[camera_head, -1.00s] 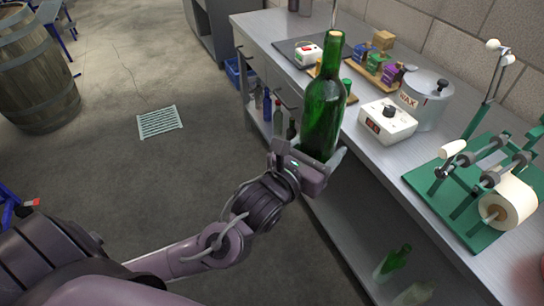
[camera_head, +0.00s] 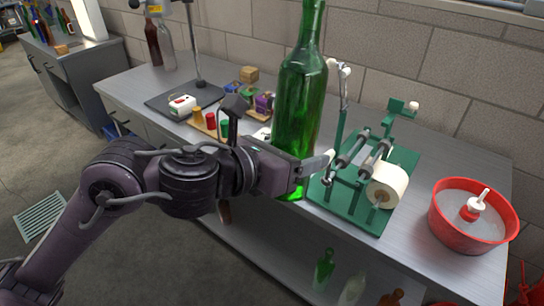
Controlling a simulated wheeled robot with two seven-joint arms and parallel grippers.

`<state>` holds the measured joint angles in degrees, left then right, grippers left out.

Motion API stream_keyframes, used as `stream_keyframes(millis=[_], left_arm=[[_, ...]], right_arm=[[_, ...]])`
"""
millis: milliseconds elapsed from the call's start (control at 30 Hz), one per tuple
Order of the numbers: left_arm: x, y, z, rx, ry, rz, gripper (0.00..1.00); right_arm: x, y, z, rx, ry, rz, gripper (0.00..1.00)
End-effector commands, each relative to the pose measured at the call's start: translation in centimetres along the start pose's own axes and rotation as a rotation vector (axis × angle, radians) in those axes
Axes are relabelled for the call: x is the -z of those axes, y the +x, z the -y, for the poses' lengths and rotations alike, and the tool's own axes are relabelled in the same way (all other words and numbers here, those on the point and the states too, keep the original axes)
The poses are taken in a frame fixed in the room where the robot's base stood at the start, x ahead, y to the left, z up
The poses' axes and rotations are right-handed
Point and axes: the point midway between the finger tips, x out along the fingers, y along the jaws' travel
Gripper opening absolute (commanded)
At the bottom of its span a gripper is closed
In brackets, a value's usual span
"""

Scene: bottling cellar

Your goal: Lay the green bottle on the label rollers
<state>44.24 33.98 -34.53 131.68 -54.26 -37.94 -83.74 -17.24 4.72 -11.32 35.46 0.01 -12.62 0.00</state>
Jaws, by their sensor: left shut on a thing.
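The green bottle (camera_head: 300,105) is upright in my left gripper (camera_head: 300,174), which is shut around its lower part. The top of its neck is cut off by the upper edge of the view. The label rollers (camera_head: 362,150) sit on a green frame (camera_head: 352,212) on the bench, just right of the bottle in the picture. The rollers look bare, and a white label roll (camera_head: 388,184) is mounted at the frame's front. The bottle hides part of the bench behind it. My right gripper does not show.
A red bowl (camera_head: 441,232) with a red-and-white object stands on the bench right of the roller frame. Wooden trays with small coloured items (camera_head: 212,122) and a white device (camera_head: 182,106) lie to the left. Bottles stand on the shelf below the bench.

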Motion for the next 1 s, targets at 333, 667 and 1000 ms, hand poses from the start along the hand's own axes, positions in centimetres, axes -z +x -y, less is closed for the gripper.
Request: stream_keyframes(millis=[333, 667, 1000], left_arm=[[-3.9, 0.3, 7.6, 0.285, 0.045, -0.182, 0.00], [-4.3, -0.4, 15.7, 0.582, 0.139, -0.479, 0.00], [-1.6, -1.7, 19.8, 0.713, 0.220, -0.772, 0.00]], right_arm=[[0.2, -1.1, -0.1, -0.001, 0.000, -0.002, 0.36], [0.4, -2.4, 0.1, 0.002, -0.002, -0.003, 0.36], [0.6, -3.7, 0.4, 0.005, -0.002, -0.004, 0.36]])
